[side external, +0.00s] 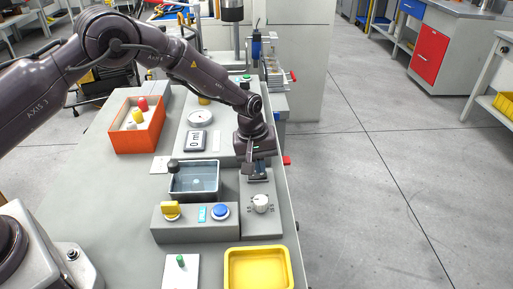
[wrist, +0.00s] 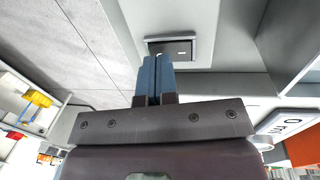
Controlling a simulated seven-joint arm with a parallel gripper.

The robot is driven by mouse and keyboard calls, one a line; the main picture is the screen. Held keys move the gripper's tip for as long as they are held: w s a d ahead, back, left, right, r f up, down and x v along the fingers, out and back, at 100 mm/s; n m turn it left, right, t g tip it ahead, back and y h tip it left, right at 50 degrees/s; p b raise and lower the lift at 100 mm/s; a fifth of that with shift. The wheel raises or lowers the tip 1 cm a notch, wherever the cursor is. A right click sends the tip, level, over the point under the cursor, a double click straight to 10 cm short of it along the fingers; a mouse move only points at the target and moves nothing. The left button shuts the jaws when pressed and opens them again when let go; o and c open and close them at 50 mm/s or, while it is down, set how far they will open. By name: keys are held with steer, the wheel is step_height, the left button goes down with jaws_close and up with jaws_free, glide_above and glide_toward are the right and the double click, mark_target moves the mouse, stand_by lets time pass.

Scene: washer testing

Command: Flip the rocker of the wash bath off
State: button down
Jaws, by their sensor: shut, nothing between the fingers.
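The wash bath (side external: 195,181) is an open tank of clear liquid set behind a grey console. A dark rocker (wrist: 168,47) in a grey frame shows in the wrist view, just beyond the fingertips. One end of it carries a small pale mark; which way it is tipped I cannot tell. My gripper (side external: 258,174) points down over the grey panel right of the bath, and hides the rocker in the side view. Its blue fingers (wrist: 157,62) are shut together and empty. They overlap the rocker frame's near edge in the wrist view; contact is unclear.
On the console are a yellow knob (side external: 171,210) and a blue button (side external: 220,211). A white dial (side external: 261,203) sits on the panel in front of my gripper. A yellow tray (side external: 258,248) lies nearer the front, an orange bin (side external: 137,139) at the left.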

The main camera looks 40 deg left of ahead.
steer(key=shift+w+d+f, duration=0.1)
steer(key=shift+f, duration=0.55)
steer(key=shift+f, duration=0.25)
steer(key=shift+s+a+r, duration=0.1)
steer(key=shift+s+a, duration=0.45)
steer(key=shift+r, duration=0.1)
step_height(320, 180, up, 14)
steer(key=s+a, duration=0.1)
steer(key=shift+s+a, duration=0.25)
